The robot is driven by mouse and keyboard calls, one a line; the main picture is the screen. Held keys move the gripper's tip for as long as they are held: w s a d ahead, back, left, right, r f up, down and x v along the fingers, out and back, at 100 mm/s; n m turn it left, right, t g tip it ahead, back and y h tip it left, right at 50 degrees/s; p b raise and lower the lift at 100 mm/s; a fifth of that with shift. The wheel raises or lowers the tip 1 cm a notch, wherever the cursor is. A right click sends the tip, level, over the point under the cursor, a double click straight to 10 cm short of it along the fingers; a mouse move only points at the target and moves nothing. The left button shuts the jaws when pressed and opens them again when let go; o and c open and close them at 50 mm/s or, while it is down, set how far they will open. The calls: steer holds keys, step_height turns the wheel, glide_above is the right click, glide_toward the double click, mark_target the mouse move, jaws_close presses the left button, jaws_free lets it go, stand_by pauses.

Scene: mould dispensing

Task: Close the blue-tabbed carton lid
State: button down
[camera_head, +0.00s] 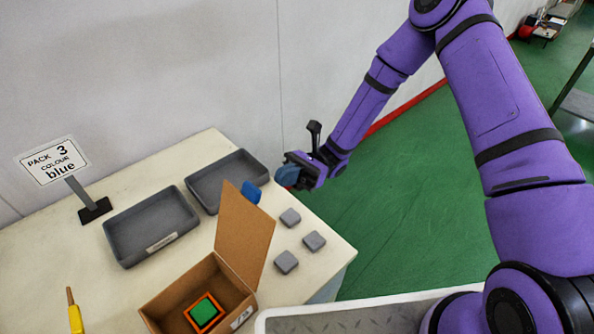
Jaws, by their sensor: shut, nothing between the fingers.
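The brown cardboard carton (171,297) stands on the table near the bottom of the view. Its lid (245,235) is open and stands up from the carton's right side, tilted. The blue tab (251,192) sticks out at the lid's upper edge. Inside the carton lies a green block with an orange border (204,312). My gripper (284,177) is shut and empty, to the right of and slightly above the blue tab in the picture. A gap shows between gripper and tab; whether they are at the same depth I cannot tell.
Two grey trays, a left one (117,229) and a far one (200,203), lie behind the carton. Three small grey blocks (290,217) sit right of the lid. A sign (53,161) reads "PACK 3 COLOUR blue". A yellow-handled tool (75,318) lies at left.

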mark_target(253, 186)
steer(key=shift+x, duration=3.2)
steer(key=shift+a, duration=0.1)
